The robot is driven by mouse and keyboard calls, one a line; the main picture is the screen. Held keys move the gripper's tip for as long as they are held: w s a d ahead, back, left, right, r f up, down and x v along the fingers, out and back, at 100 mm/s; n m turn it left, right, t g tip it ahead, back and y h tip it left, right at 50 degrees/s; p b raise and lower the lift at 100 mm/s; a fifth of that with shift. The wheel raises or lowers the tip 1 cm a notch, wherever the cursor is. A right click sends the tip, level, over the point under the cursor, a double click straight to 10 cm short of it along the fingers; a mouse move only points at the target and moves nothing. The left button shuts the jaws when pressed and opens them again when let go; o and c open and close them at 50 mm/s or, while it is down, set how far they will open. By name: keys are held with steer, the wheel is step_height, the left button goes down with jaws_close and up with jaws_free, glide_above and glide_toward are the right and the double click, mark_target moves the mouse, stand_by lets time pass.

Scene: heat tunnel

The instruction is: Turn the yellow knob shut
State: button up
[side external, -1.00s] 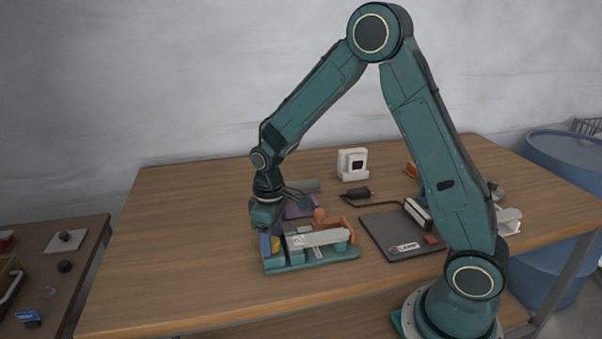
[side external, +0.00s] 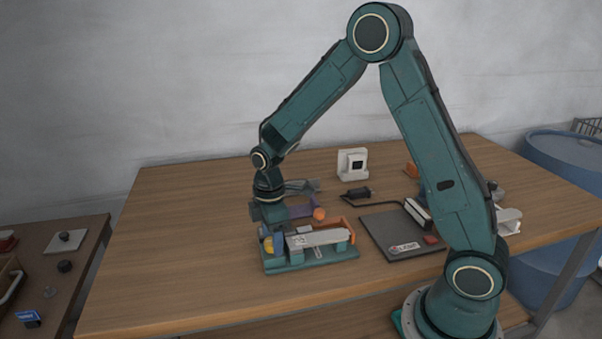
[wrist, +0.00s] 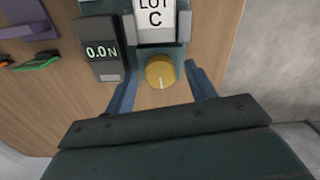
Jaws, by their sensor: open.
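The yellow knob (wrist: 160,72) sits at the end of the teal device (wrist: 133,38), with a pale pointer line running toward my gripper in the wrist view. In the side view the knob (side external: 268,245) shows at the left end of the teal device (side external: 310,258). My gripper (wrist: 164,84) is open, its two blue fingers standing on either side of the knob with gaps. In the side view my gripper (side external: 271,230) is over the knob end of the device. I cannot tell from the frames how deep the fingers reach around the knob.
A display reading 0.0 N (wrist: 102,50) stands beside the knob. A "LOT C" label (wrist: 155,16) is on the device. A dark mat (side external: 395,235) lies right. The table's left is clear.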

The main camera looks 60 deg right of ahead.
steer(key=shift+n, duration=0.4)
steer(key=shift+r, duration=0.35)
step_height(320, 180, up, 13)
steer(key=s+a+r+m+t, duration=0.1)
steer(key=s+m, duration=0.4)
steer(key=s, duration=0.6)
steer(key=s+a+r+m+t, duration=0.1)
steer(key=s+r+m+t, duration=0.3)
steer(key=s, duration=0.6)
steer(key=shift+s+r+m, duration=0.35)
steer(key=shift+r+m, duration=0.85)
steer(key=shift+r, duration=0.05)
steer(key=shift+a, duration=0.1)
